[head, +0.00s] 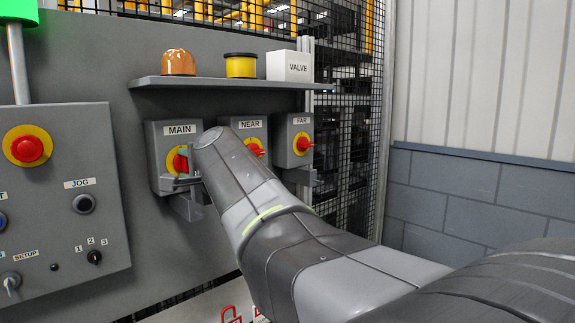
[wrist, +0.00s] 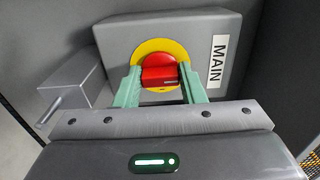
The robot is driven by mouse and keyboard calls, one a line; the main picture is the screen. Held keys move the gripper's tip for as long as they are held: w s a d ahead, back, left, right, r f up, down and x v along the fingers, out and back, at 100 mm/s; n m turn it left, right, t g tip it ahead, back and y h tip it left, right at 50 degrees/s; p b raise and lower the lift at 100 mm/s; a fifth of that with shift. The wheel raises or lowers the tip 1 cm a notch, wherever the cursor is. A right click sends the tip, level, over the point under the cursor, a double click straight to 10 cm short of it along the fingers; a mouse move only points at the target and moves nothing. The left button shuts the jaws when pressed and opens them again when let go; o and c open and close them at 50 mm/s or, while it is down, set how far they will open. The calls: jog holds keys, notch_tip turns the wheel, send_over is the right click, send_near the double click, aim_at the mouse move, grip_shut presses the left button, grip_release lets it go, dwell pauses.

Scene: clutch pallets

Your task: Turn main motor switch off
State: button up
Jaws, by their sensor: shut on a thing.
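The main motor switch is a red rotary knob on a yellow disc, on a grey box labelled MAIN. In the wrist view the red knob (wrist: 159,72) sits between the two green fingers of my gripper (wrist: 159,80), which are shut on its handle. In the head view the MAIN box (head: 161,133) is on the grey panel. My gripper (head: 184,165) reaches the front of that box there, and my arm hides part of the knob.
Switch boxes labelled NEAR (head: 249,126) and FAR (head: 300,133) stand right of MAIN. A shelf (head: 230,82) above holds an orange lamp (head: 178,62), a yellow cylinder (head: 240,65) and a VALVE box (head: 290,66). A control box (head: 60,185) with an emergency stop is at left.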

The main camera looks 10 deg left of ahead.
jog(key=shift+r, duration=0.15)
jog(key=o, duration=1)
jog(key=shift+a, duration=0.1)
jog(key=shift+f, duration=0.2)
